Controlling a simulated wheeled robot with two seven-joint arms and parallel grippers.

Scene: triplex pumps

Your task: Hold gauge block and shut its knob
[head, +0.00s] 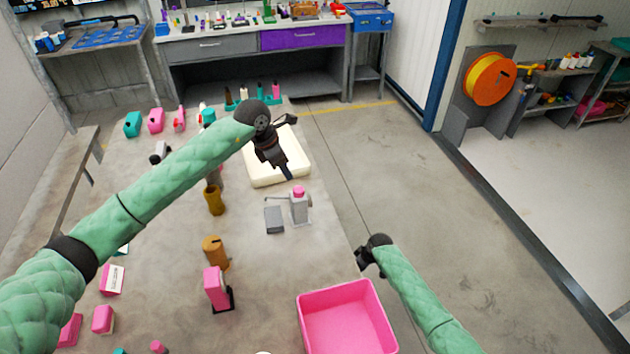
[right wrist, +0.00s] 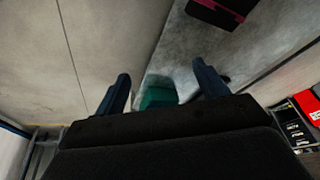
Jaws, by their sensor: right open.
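A light grey block with a pink knob on top, which looks like the gauge block (head: 299,208), stands upright on the grey table. The pink knob (head: 298,191) sits on top of it, and a thin grey bar reaches left from it. My left gripper (head: 287,174) points down over the cream tray, beyond the block and apart from it; its finger gap is not clear. My right gripper (head: 364,262) is at the table's right edge, nearer than the block and to its right. Its fingers show apart and empty in the right wrist view (right wrist: 162,88).
A grey box (head: 274,220) stands just left of the block. The cream tray (head: 262,182) lies behind it, and a pink bin (head: 347,290) is in front. Brown and pink pieces stand to the left. The table (head: 255,265) between the grey box and bin is clear.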

